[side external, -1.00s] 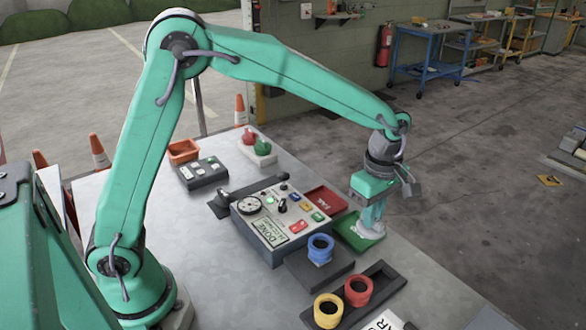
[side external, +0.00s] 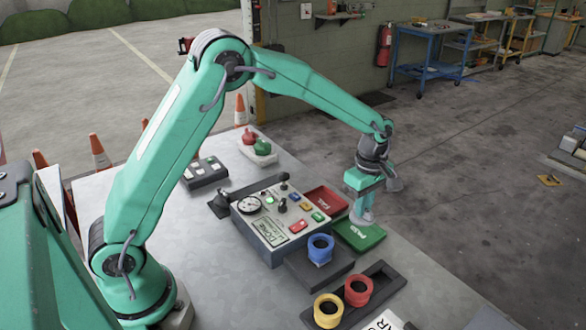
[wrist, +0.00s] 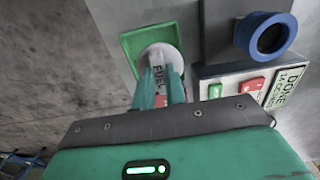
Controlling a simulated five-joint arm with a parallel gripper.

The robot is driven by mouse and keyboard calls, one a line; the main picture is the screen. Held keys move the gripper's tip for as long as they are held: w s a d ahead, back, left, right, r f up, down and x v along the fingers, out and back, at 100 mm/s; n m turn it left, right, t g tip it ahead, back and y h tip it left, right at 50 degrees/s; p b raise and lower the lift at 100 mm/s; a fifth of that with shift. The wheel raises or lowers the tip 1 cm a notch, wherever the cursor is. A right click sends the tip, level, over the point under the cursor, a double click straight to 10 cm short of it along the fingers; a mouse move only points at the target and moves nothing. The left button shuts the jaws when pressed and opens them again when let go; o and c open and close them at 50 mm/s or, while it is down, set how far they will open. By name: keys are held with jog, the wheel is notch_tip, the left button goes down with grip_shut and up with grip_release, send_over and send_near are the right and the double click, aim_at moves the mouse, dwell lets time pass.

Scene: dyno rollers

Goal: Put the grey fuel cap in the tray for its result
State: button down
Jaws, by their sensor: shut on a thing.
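My gripper (side external: 365,197) is shut on the grey fuel cap (side external: 361,217), a pale disc with a grip ridge. In the side view the cap overlaps the upper edge of the green PASS tray (side external: 368,238), beside the red FAIL tray (side external: 318,198). In the wrist view the cap (wrist: 172,53) reads FUEL and sits between the fingertips (wrist: 160,85), with the green tray (wrist: 130,45) behind it. I cannot tell its exact height. The red tray is mostly hidden there.
A test box (side external: 275,225) with a gauge, buttons and a DONE display stands left of the trays. A blue ring (side external: 320,250) sits on a dark stand. Yellow (side external: 328,312) and red (side external: 358,291) rings sit in a dark rack at the front.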

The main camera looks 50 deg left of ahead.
jog(key=shift+w+a+f, duration=0.65)
jog(key=shift+a, duration=0.15)
jog(key=shift+f, duration=2)
jog(key=shift+f, duration=0.15)
jog(key=c, duration=1.4)
grip_release()
jog(key=shift+c, duration=0.2)
notch_tip(320, 180, up, 12)
jog(key=shift+f, duration=0.25)
jog(key=shift+r, duration=0.45)
